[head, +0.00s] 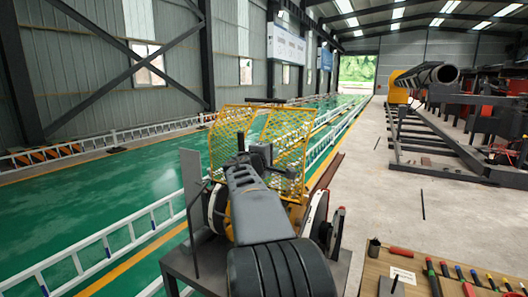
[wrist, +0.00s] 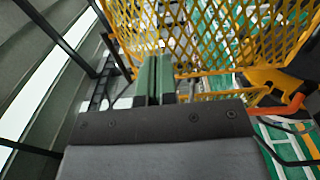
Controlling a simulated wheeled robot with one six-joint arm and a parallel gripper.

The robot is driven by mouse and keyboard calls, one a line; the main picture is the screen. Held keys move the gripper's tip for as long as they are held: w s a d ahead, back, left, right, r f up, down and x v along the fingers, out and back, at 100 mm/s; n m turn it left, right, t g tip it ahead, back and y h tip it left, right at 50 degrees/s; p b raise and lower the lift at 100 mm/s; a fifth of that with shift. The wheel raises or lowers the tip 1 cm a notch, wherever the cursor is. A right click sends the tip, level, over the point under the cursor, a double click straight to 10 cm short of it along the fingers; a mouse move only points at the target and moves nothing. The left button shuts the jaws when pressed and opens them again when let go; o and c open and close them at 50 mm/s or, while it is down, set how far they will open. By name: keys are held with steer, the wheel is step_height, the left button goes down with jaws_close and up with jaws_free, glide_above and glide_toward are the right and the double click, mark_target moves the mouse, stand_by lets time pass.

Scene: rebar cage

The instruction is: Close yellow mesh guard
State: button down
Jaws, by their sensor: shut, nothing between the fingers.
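The yellow mesh guard (head: 291,124) stands in the middle of the head view, in front of my arm. It shows as two mesh panels at an angle to each other, with a gap between their upper parts; the left panel (head: 222,128) is partly hidden by my arm. In the wrist view the yellow mesh (wrist: 240,32) fills the upper middle and right, close beyond the fingers. My gripper (wrist: 154,62) has green fingers pressed together and empty, pointing toward the mesh. I cannot tell whether the fingertips touch it.
A workbench with hand tools (head: 440,275) is at the lower right. A large pipe on a rack (head: 440,75) stands at the right. White railings (head: 110,240) run along the green floor at the left. The concrete floor (head: 350,170) right of the guard has free room.

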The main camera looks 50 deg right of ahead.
mark_target(282, 146)
steer(key=shift+p+x, duration=1.3)
steer(key=shift+x, duration=1.55)
